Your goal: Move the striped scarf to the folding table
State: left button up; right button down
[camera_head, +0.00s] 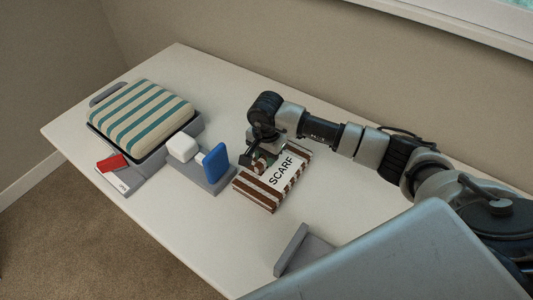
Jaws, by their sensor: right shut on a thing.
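The striped scarf (262,193) is a flat brown and white block marked "SCARF". It is at the middle of the pale table (215,228), and I cannot tell whether it rests on the top or hangs just above it. My right gripper (258,165) points down at the scarf's upper left edge and is shut on it. The fingertips are partly hidden by the gripper body. My left gripper is not in view.
A cushion with teal and cream stripes (140,115) lies on a grey tray at the left. A red item (112,163), a white block (182,147) and a blue paddle-like item (216,162) sit in front of it. A grey bracket (300,250) stands at the near edge.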

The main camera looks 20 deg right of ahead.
jog(key=shift+f, duration=0.1)
jog(key=c, duration=0.9)
grip_release()
jog(key=shift+r, duration=0.35)
notch_tip(320, 180, up, 12)
jog(key=shift+f+b, duration=0.2)
jog(key=shift+b, duration=0.7)
jog(key=shift+s+f, duration=0.1)
